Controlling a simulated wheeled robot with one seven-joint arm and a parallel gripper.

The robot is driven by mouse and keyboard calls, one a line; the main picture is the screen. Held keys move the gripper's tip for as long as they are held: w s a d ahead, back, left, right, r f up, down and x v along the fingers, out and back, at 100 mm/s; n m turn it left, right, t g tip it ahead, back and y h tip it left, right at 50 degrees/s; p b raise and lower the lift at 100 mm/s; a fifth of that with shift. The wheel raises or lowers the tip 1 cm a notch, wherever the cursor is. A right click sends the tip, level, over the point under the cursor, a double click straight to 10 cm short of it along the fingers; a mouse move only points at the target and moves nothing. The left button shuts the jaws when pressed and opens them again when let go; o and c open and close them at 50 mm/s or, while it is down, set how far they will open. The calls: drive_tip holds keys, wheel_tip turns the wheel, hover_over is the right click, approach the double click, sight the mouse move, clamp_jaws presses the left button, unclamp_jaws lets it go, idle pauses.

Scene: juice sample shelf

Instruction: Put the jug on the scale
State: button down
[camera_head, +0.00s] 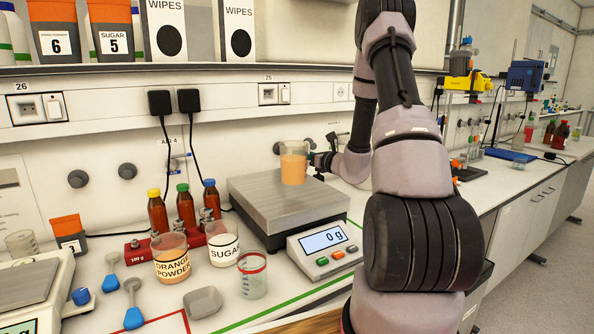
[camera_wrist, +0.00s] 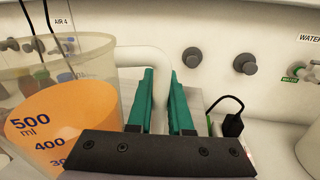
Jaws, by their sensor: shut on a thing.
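The jug (camera_head: 294,168) is clear plastic with orange liquid. In the head view it appears upright over the back of the scale's steel plate (camera_head: 262,205); the scale display (camera_head: 323,239) reads 0 g. I cannot tell by sight whether its base touches the plate. My gripper (camera_head: 319,161) is at the jug's right side. In the wrist view the jug (camera_wrist: 62,125) with its 500 ml mark is at the left, and its pale handle runs to the green fingers of my gripper (camera_wrist: 168,90), which are shut on it.
A glass of orange powder (camera_head: 172,260), a sugar glass (camera_head: 223,247) and an empty red-rimmed beaker (camera_head: 253,279) stand left and in front of the scale. Several brown bottles (camera_head: 185,205) stand in a red rack. A shelf (camera_head: 220,68) with boxes runs above.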

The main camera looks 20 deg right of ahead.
drive_tip(key=shift+f, duration=2.25)
drive_tip(key=shift+f, duration=0.1)
drive_tip(key=c, duration=0.8)
unclamp_jaws()
drive_tip(key=shift+c, duration=0.2)
drive_tip(key=v, duration=1.2)
drive_tip(key=shift+d, duration=0.1)
